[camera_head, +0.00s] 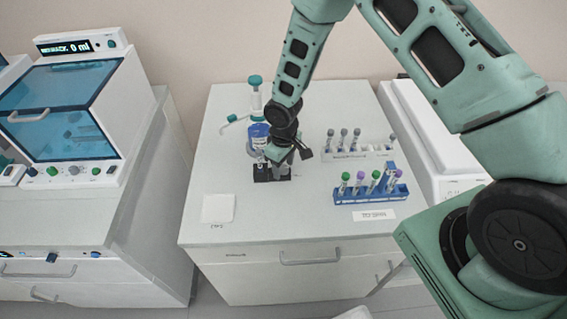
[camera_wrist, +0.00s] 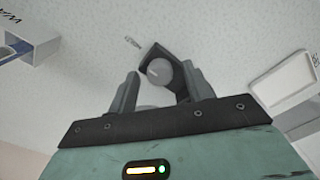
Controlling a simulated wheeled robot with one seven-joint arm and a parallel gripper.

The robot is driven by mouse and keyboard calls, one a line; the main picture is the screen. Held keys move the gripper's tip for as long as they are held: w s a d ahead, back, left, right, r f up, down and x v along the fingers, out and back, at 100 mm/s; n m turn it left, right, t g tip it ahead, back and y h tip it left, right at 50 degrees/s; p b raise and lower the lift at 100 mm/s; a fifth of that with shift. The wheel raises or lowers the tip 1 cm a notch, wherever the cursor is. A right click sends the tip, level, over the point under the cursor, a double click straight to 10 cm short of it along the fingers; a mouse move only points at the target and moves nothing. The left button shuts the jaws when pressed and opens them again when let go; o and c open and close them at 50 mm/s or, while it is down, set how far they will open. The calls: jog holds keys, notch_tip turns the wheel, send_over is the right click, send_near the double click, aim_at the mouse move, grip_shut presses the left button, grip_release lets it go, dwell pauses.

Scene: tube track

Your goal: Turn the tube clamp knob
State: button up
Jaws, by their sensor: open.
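The tube clamp (camera_head: 262,174) is a small dark block on the white bench top, partly hidden under my arm in the head view. The wrist view shows its dark body (camera_wrist: 150,52) and a round grey knob (camera_wrist: 159,71). My gripper (camera_head: 281,156) is directly above the clamp, pointing down. In the wrist view my gripper (camera_wrist: 160,72) is open, with one finger on each side of the knob. I cannot tell whether either finger touches it. Part of the clamp is hidden behind the fingers.
A blue-labelled bottle (camera_head: 258,131) with a teal pump stands close behind the clamp. A blue tube rack (camera_head: 352,197) and a white tube rack (camera_head: 345,154) stand to the right. A white pad (camera_head: 217,209) lies front left. The bench front is mostly clear.

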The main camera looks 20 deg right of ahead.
jog(key=c, duration=1)
jog(key=shift+o, duration=0.2)
jog(key=shift+n, duration=0.4)
jog(key=n+b, duration=0.2)
jog(key=n, duration=0.1)
jog(key=shift+n, duration=0.3)
jog(key=n+b, duration=0.1)
jog(key=n, duration=0.3)
jog(key=shift+n, duration=0.3)
jog(key=n, duration=0.4)
jog(key=shift+r+n, duration=0.1)
jog(key=shift+n, duration=0.2)
jog(key=n, duration=0.4)
jog(key=shift+p, duration=0.4)
jog(key=shift+n, duration=0.3)
